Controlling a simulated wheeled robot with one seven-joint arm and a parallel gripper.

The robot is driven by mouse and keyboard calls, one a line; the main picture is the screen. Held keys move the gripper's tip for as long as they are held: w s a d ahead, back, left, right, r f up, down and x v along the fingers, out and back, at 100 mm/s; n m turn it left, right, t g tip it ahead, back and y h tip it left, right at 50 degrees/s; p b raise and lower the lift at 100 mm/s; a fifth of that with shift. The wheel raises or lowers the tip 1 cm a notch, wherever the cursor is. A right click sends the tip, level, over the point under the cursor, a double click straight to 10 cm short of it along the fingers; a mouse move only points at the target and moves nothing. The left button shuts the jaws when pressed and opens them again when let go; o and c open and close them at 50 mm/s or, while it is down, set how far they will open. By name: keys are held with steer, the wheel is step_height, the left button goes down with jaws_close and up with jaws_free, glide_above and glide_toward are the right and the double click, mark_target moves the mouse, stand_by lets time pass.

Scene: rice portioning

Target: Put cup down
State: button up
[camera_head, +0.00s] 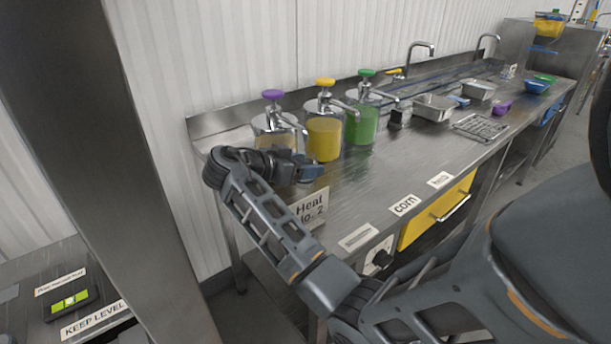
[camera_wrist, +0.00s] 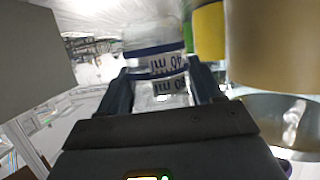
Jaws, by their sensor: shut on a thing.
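The cup (camera_wrist: 152,48) is clear, with blue bands and dark "ml" markings, and shows in the wrist view between my fingers. My gripper (camera_wrist: 160,85) is shut on it, one dark finger on each side. In the head view my gripper (camera_head: 306,170) is at the left end of the steel counter (camera_head: 385,180), in front of the pump dispensers. I cannot make out the cup in the head view. Whether its base touches a surface is not clear.
Pump dispensers with purple (camera_head: 272,95), yellow (camera_head: 323,140) and green (camera_head: 361,125) tops stand close behind my gripper. Metal trays (camera_head: 433,108) and a wire rack (camera_head: 481,128) sit farther right. The counter's front middle is clear.

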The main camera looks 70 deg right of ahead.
steer(key=shift+s+d+f+b, duration=0.1)
steer(key=shift+d+f+b, duration=0.1)
steer(key=shift+f+b, duration=1.15)
steer(key=shift+f+p, duration=0.3)
steer(key=shift+f, duration=0.2)
steer(key=shift+f, duration=0.15)
steer(key=o, duration=1.1)
